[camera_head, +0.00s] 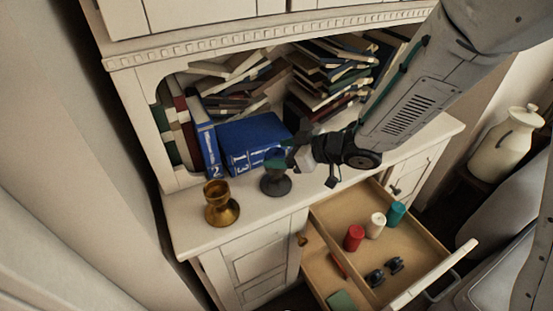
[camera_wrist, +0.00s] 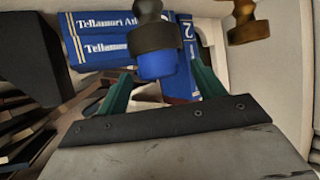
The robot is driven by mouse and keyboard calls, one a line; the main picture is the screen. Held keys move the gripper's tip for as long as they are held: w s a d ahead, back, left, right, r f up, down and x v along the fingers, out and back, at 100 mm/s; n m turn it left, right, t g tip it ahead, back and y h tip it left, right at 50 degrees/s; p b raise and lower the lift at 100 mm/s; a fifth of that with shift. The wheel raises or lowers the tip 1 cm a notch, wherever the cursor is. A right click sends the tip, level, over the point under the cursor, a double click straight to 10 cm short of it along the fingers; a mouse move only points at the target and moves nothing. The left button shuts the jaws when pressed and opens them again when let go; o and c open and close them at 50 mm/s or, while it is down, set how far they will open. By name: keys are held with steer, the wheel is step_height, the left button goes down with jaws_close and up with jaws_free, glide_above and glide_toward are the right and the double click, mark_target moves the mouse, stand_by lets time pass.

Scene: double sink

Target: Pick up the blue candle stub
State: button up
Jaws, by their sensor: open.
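The blue candle stub (camera_wrist: 156,66) stands in the cup of a dark goblet (camera_wrist: 152,36), its blue end sticking out toward my gripper (camera_wrist: 160,77). The wrist picture shows it upside down. My green fingers are open, one on each side of the stub in that view; I cannot tell whether either touches it. In the head view the dark goblet (camera_head: 276,184) stands upright on the cabinet top, and my gripper (camera_head: 286,161) is at its rim. The stub is hidden or cannot be made out there.
A brass goblet (camera_head: 221,205) stands to the left. Blue books (camera_head: 250,140) are just behind the dark goblet. An open drawer (camera_head: 405,255) holds a red candle (camera_head: 354,238), a white one (camera_head: 376,225) and a teal one (camera_head: 396,213). Stacked books (camera_head: 330,80) fill the shelf.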

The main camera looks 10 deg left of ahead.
mark_target(275, 152)
steer(key=x, duration=0.3)
steer(key=shift+a+f, duration=0.15)
steer(key=shift+a, duration=0.2)
steer(key=c, duration=1.1)
